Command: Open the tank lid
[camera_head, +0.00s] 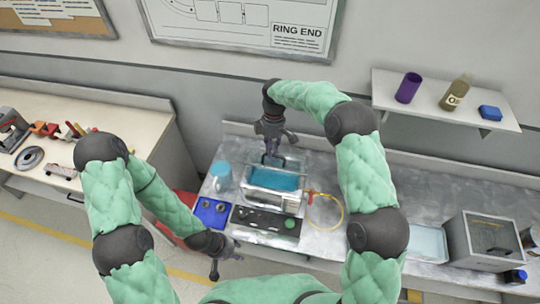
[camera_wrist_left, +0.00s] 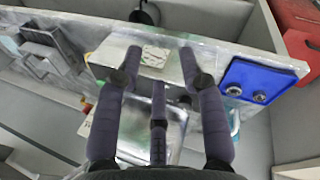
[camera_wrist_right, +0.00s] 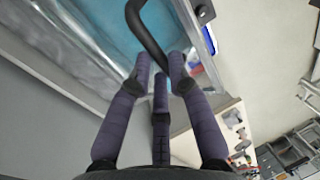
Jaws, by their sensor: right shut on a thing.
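The tank (camera_head: 270,198) is a silver box with blue liquid (camera_head: 275,180) in its top, on the grey bench. My right gripper (camera_head: 272,155) is at the tank's back edge, shut on the dark curved lid handle, which shows in the right wrist view (camera_wrist_right: 150,35). Blue fills the view behind the handle there. The lid itself is hard to make out, and I cannot tell how far it is raised. My left gripper (camera_head: 214,268) is open and empty, low in front of the bench and apart from the tank.
A black control panel (camera_head: 265,221) with a green button is at the tank's front. A blue tray (camera_head: 211,212) and a light-blue mug (camera_head: 221,176) stand left of it. A yellow hose (camera_head: 342,212) curls on the right. A metal box (camera_head: 485,243) stands further right.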

